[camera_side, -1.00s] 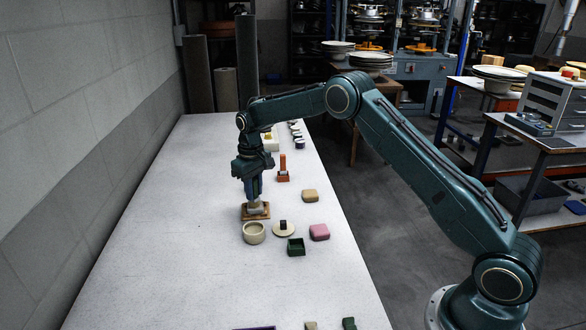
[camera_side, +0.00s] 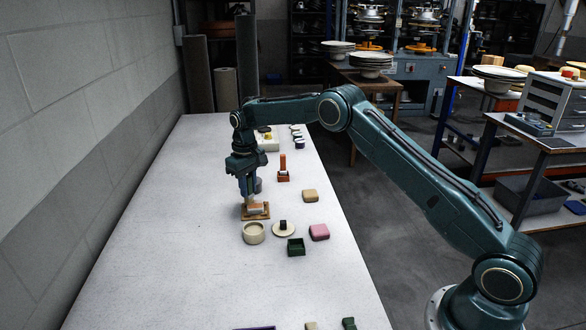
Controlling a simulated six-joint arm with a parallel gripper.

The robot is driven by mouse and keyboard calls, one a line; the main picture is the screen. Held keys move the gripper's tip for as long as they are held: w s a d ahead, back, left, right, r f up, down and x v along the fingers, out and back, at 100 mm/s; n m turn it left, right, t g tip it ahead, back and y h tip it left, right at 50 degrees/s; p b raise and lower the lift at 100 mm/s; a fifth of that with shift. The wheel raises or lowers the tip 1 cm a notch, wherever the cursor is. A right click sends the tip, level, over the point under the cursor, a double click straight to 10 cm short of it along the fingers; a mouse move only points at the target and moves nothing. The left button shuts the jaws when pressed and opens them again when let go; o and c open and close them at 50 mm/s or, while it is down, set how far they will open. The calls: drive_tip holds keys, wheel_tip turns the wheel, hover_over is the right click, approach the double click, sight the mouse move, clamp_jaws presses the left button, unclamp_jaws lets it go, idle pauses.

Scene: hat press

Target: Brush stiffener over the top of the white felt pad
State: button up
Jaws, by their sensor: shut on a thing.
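The white felt pad (camera_side: 257,208) lies on a small brown wooden board (camera_side: 263,216) near the middle of the table. My gripper (camera_side: 247,191) is above the pad's left side, pointing down. It is shut on a brush, whose light tan lower part (camera_side: 249,201) shows below the fingers. The brush tip is at or just above the left part of the pad; I cannot tell whether it touches. The fingers hide most of the brush. A round cream bowl (camera_side: 254,233) stands just in front of the board.
A grey-blue item (camera_side: 258,185) stands close behind my gripper. An orange upright-handled piece (camera_side: 283,170), a tan block (camera_side: 310,196), a pink block (camera_side: 319,232), a green open box (camera_side: 296,247) and a cream disc with a dark knob (camera_side: 284,229) are to the right. The table's left side is clear.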

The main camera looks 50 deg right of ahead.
drive_tip(key=shift+w+d, duration=0.1)
drive_tip(key=shift+d, duration=0.15)
drive_tip(key=shift+s+d, duration=1.1)
drive_tip(key=shift+s, duration=0.1)
drive_tip(key=shift+w+a, duration=1.2)
drive_tip(key=shift+r, duration=4.05)
